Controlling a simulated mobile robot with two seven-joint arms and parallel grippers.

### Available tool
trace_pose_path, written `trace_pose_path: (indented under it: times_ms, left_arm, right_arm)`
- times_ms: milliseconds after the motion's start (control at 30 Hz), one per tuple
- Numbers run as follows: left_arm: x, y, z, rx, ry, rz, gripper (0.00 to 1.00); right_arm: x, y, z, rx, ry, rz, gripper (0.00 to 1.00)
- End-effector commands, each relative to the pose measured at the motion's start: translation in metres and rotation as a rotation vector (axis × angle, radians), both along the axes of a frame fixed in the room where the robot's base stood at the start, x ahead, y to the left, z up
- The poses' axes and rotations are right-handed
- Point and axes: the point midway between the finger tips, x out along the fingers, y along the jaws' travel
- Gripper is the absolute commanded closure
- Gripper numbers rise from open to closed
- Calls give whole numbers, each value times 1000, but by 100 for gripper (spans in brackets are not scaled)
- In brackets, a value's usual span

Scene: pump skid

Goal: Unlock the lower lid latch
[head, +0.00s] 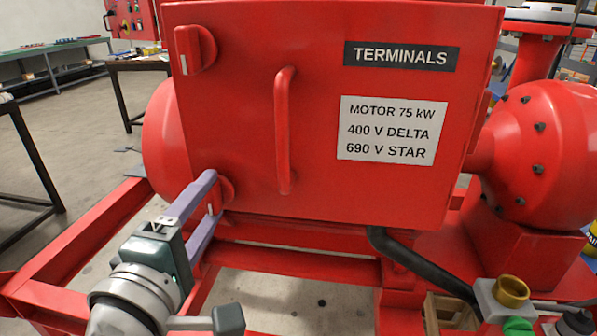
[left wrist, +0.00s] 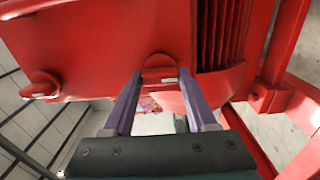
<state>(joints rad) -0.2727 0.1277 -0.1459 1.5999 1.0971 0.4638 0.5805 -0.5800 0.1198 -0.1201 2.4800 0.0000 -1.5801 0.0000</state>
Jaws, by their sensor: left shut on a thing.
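The red terminal box lid (head: 320,120) carries a red upper latch (head: 195,50) and a red lower latch (head: 226,190) on its left edge. Both latches have a small white mark; the upper one's mark stands upright. My left gripper (head: 213,190) has its purple fingers on either side of the lower latch and is shut on it, hiding part of it. In the left wrist view the lower latch (left wrist: 160,66) sits between the fingertips, and the upper latch (left wrist: 40,84) is at the left. My right gripper is not in view.
A vertical red handle (head: 284,130) stands out from the lid, right of the gripper. Red frame rails (head: 80,230) run below and left of the box. A black hose (head: 420,265) and a brass fitting (head: 510,291) are at lower right.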

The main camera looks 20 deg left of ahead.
Motion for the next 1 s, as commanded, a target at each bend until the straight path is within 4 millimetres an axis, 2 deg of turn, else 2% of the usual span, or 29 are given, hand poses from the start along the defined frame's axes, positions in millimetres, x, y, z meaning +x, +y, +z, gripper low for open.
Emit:
trace_pose_path:
  times_ms: [633, 667, 900, 1000]
  left_arm:
    - [0, 0, 0, -48, -10, 0, 98]
    - [0, 0, 0, -48, -10, 0, 39]
    - [0, 0, 0, -45, -11, 0, 12]
    - [0, 0, 0, -45, -11, 0, 12]
  right_arm:
    - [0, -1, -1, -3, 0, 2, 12]
    - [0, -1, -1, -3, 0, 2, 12]
    - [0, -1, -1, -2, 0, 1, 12]
    - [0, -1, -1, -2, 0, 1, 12]
